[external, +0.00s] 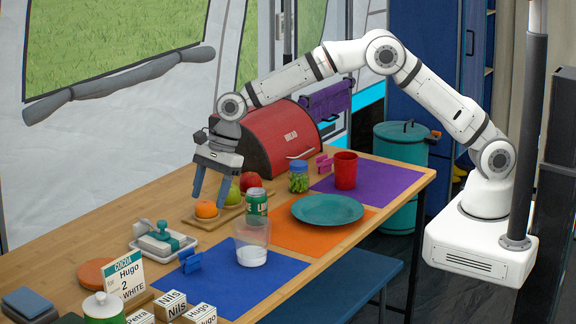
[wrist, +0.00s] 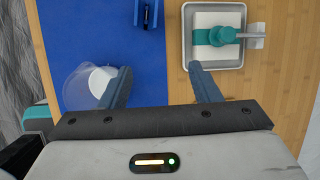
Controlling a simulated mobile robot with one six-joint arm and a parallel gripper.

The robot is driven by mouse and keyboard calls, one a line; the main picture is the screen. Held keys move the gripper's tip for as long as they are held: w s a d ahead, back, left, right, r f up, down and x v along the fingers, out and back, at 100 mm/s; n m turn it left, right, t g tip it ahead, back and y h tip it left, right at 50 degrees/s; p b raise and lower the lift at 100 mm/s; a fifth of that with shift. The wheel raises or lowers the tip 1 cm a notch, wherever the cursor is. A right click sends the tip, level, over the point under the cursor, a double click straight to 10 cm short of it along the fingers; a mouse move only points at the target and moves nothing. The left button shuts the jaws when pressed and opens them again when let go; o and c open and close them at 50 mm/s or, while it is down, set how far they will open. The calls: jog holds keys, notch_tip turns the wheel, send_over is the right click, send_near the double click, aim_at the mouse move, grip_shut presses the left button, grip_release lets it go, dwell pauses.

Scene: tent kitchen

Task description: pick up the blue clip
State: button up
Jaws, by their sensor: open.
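The blue clip (external: 190,261) stands on the table at the left edge of the blue placemat in the external view. In the wrist view the clip (wrist: 149,14) shows at the top edge, partly cut off, on the right border of the mat. My gripper (external: 209,204) is open and empty. In the external view it hangs above the table, over the area of the orange. In the wrist view my gripper's fingers (wrist: 158,78) point toward the clip, which lies beyond the fingertips and apart from them.
A clear cup with white contents (external: 252,247) stands on the blue placemat (external: 222,291). A grey tray with a white block and teal tool (external: 164,240) is left of the clip. Name blocks (external: 171,306) stand in front.

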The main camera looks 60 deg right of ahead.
jog(key=m, duration=0.2)
send_near(185, 274)
jog(key=d+v, duration=0.1)
jog(key=v, duration=0.2)
jog(key=x, duration=0.8)
jog(key=shift+w+a, duration=0.15)
jog(key=shift+w, duration=0.05)
jog(key=shift+y, duration=0.3)
jog(key=shift+c, duration=0.6)
